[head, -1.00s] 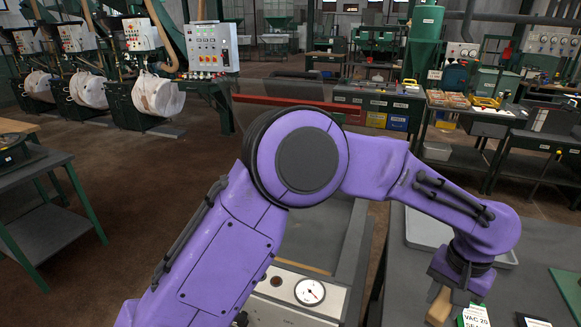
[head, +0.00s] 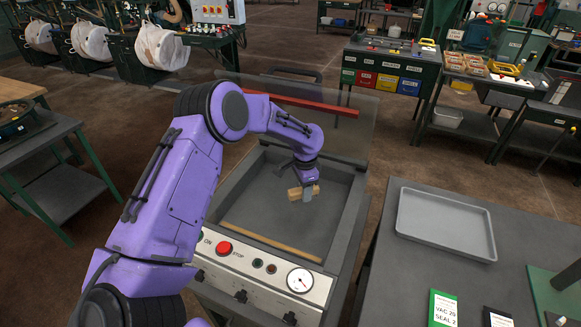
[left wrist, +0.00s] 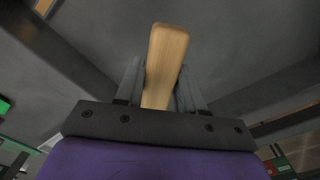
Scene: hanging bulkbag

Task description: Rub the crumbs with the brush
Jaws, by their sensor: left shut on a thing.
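My left gripper (head: 308,192) is shut on a wooden brush (head: 294,194) and holds it over the dark grey chamber (head: 262,190) of a machine with its lid up. In the left wrist view the brush's pale wooden handle (left wrist: 166,55) stands between the two grey fingers. The bristles are hidden or too small to tell. I cannot tell whether the brush touches the chamber floor. I cannot make out any crumbs. My right gripper is not in view.
The clear lid with a red bar (head: 300,103) stands up behind the chamber. A tan bar (head: 272,242) lies along the chamber's front, above a panel with a red button (head: 224,248) and gauge (head: 300,280). A grey tray (head: 446,222) sits on the right table.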

